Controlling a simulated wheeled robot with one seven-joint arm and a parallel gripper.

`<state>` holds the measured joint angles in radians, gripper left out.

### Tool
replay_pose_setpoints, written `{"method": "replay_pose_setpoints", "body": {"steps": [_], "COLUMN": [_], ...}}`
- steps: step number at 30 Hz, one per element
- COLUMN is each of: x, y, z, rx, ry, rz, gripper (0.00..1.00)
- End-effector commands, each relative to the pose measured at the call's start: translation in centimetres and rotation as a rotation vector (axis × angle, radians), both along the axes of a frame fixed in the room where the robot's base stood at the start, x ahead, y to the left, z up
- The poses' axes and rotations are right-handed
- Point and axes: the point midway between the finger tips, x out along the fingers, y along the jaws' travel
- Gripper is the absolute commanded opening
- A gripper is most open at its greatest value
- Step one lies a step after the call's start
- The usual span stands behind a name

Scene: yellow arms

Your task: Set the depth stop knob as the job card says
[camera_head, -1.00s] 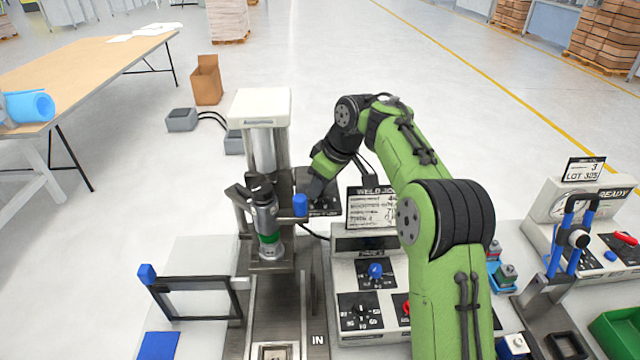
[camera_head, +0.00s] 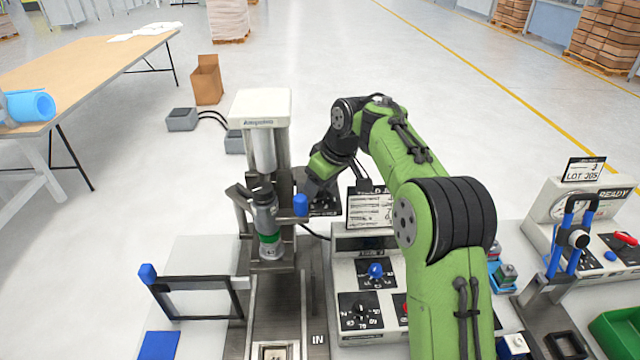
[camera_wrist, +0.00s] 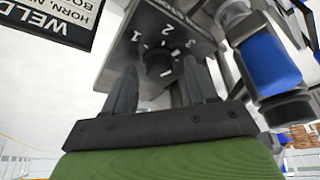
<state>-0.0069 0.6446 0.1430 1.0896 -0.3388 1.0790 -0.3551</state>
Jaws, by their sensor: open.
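A black knob (camera_wrist: 160,64) sits on a dark dial plate (camera_wrist: 150,38) with white numbers in the wrist view; the plate's lettering is cut off, so I cannot read its name. My gripper (camera_wrist: 163,88) is open, with one finger to each side of the knob in that view; I cannot tell if they touch it. In the head view my gripper (camera_head: 316,186) is over the dark plate (camera_head: 326,207) beside the press column, and hides the knob. The job card (camera_head: 370,210) stands to its right, its writing too small to read. The card's corner also shows in the wrist view (camera_wrist: 62,18).
The press (camera_head: 262,105) stands just left of my gripper, with a blue-ended handle (camera_head: 300,204) close by. A control box with a blue knob (camera_head: 376,270) and a black knob (camera_head: 361,312) is in front. The fixture with blue handles (camera_head: 568,240) is at right.

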Motion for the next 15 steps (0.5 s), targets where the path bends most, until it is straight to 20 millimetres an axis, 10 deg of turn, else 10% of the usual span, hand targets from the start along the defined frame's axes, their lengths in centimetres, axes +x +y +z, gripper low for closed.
{"method": "replay_pose_setpoints", "body": {"steps": [15], "x": [-2.9], "y": [-3.1], "z": [10.7], "rx": [0.001], "ry": [-0.005], "rz": [-0.002], "gripper": [0.57]}}
